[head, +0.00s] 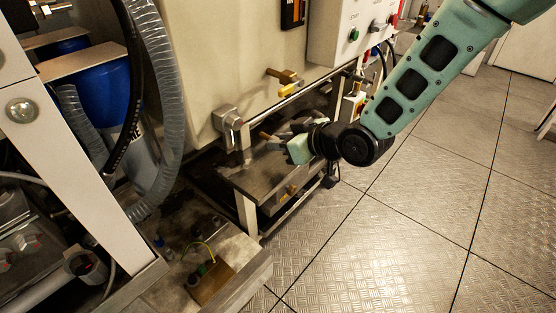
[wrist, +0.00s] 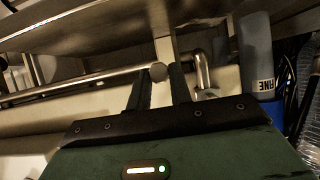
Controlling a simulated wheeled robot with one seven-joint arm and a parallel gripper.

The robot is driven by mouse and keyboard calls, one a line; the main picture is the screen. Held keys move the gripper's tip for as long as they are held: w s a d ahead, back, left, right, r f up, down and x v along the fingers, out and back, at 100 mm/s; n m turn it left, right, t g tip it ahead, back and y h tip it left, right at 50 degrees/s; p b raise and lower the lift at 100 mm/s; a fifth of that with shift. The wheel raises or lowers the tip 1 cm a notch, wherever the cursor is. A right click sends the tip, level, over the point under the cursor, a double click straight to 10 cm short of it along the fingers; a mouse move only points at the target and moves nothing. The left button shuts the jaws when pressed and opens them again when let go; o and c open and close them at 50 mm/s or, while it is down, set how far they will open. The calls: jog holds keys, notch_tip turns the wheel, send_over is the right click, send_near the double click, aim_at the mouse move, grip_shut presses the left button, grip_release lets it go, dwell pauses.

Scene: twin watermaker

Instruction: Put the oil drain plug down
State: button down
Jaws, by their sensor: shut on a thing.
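My gripper (head: 276,137) reaches in from the right, low beside the big cream-coloured cabinet, over a dark metal shelf (head: 262,172). In the wrist view, my gripper (wrist: 160,78) has its two dark fingers closed on a small grey, round-ended piece, the oil drain plug (wrist: 158,71). The plug sits between the fingertips, and its far part is hidden. In the head view, a small brownish piece at the fingertips looks like the plug (head: 264,135). The plug appears held above the shelf; I cannot tell whether it touches anything.
A metal valve fitting (head: 229,121) and a brass valve with a yellow handle (head: 284,78) project from the cabinet near my gripper. A clear ribbed hose (head: 158,80) and a blue drum (head: 98,92) stand at the left. The tread-plate floor (head: 400,215) is open at the right.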

jog(key=shift+f+b, duration=0.35)
jog(key=shift+f, duration=2.1)
jog(key=shift+f, duration=0.1)
jog(key=shift+f, duration=0.15)
jog(key=c, duration=1.3)
grip_release()
jog(key=shift+o, duration=0.2)
